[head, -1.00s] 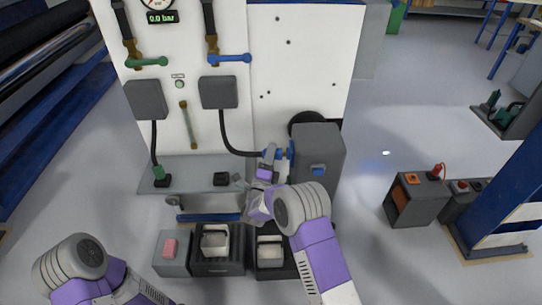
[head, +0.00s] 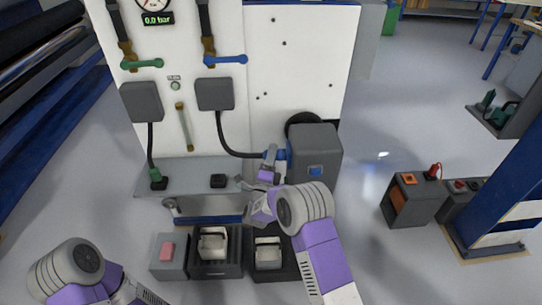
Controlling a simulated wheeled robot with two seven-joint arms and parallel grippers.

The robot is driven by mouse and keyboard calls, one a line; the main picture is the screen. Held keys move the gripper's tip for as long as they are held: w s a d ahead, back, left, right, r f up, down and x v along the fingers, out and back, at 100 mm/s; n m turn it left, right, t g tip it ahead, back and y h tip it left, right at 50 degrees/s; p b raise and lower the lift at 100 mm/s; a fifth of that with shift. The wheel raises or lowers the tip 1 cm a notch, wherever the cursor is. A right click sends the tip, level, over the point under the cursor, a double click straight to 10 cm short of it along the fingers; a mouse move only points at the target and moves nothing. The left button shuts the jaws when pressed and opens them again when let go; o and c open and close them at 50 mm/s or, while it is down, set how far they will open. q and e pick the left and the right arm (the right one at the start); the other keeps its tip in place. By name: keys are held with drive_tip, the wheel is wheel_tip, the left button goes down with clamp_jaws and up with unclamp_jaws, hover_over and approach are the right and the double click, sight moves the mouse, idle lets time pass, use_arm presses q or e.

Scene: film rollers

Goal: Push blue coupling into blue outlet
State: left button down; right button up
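The blue coupling (head: 271,153) is on the end of a black hose from the right-hand grey box on the white panel. It lies level in front of the blue outlet (head: 283,154) on the left side of the grey housing (head: 316,157). The two touch or nearly touch; I cannot tell if the coupling is seated. My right gripper (head: 270,165) is at the coupling, its fingers around it and appearing shut on it. The fingertips are small and partly hidden. My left arm shows at the lower left, but its gripper is out of view.
A grey shelf (head: 200,180) below the panel holds a green coupling (head: 158,180) and a black socket (head: 218,181). Bins (head: 217,268) stand on the floor below. A blue lever (head: 226,59) and green lever (head: 143,64) are above.

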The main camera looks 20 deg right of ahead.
drive_tip(key=o, duration=0.5)
drive_tip(key=shift+d, duration=0.2)
drive_tip(key=shift+s+a, duration=0.1)
drive_tip(key=s+a+f+n+g+y+p, duration=0.25)
drive_tip(key=s+f+n+g+y, duration=0.2)
drive_tip(key=s+f+n, duration=0.4)
drive_tip(key=s+a+f+n+g+y+p, duration=0.2)
drive_tip(key=s+f+n+g+y+p, duration=0.3)
drive_tip(key=f, duration=0.6)
drive_tip(key=s+a+f+n+g+y, duration=0.1)
drive_tip(key=s+n+g+y, duration=0.1)
drive_tip(key=s, duration=0.6)
drive_tip(key=s+a+n+g+y+p, duration=0.1)
drive_tip(key=s+n+g, duration=0.3)
drive_tip(key=s, duration=0.5)
drive_tip(key=s+a+f+n+g+y+p, duration=0.1)
drive_tip(key=s+a+n+g+y, duration=0.1)
drive_tip(key=s, duration=0.6)
drive_tip(key=shift+s+a+f+n+g+y, duration=0.15)
drive_tip(key=shift+a+n+g+y, duration=0.05)
drive_tip(key=shift+a+n+g, duration=0.2)
drive_tip(key=shift+s+a+f+n+g+y, duration=0.15)
drive_tip(key=shift+a+n+g, duration=0.1)
drive_tip(key=shift+a, duration=0.1)
